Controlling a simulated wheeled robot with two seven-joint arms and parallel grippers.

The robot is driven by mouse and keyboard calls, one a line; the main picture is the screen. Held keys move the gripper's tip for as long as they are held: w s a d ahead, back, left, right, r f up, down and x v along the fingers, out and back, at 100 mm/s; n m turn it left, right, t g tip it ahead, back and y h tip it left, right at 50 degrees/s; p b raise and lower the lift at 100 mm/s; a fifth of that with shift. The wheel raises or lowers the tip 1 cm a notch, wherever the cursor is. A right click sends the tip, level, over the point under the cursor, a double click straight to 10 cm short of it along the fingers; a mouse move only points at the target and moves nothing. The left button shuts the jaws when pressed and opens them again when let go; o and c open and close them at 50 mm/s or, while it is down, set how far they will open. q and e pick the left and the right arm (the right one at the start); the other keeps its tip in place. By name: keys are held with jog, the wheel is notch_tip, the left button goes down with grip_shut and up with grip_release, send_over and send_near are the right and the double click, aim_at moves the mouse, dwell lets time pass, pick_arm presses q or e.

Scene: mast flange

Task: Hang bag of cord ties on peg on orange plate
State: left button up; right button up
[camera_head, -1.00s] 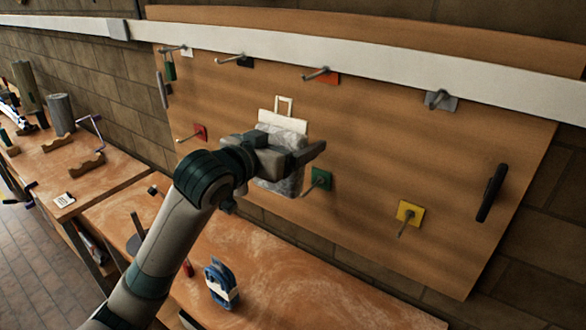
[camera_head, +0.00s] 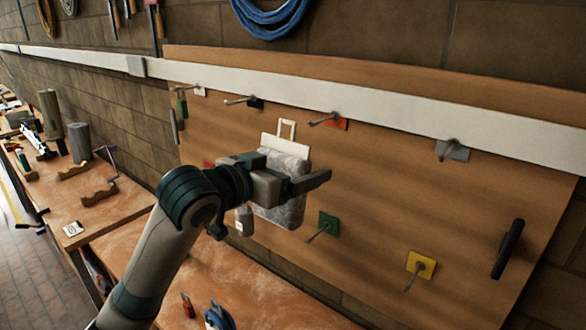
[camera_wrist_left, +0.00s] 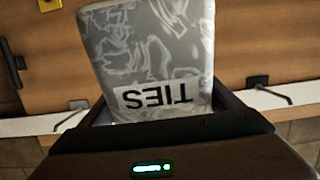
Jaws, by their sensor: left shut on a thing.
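My left gripper (camera_head: 300,174) is shut on the bag of cord ties (camera_head: 280,212), a grey translucent bag with a pale header and a white open loop on top. The bag hangs upright in front of the pegboard. In the left wrist view the bag (camera_wrist_left: 150,45) shows a "TIES" label, upside down. The orange plate (camera_head: 338,124) with its peg (camera_head: 322,120) is on the board's upper part. The loop is left of this peg, slightly lower in the picture, and apart from it. The orange plate is not visible in the wrist view. My right gripper is not in view.
Other pegs stick out beside it: black plate (camera_head: 256,102) left, grey plate (camera_head: 453,150) right, green plate (camera_head: 328,222) and yellow plate (camera_head: 421,264) below. A white rail (camera_head: 400,116) crosses above. A black handle (camera_head: 507,248) sits at the right. A workbench (camera_head: 265,300) lies below.

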pick_arm(q)
jog(key=shift+r+x, duration=0.2)
jog(key=shift+x, duration=4.6)
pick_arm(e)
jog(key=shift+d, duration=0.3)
pick_arm(q)
jog(key=shift+w, duration=0.1)
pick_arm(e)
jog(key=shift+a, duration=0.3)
pick_arm(q)
jog(key=o, duration=1)
jog(key=shift+f, duration=0.1)
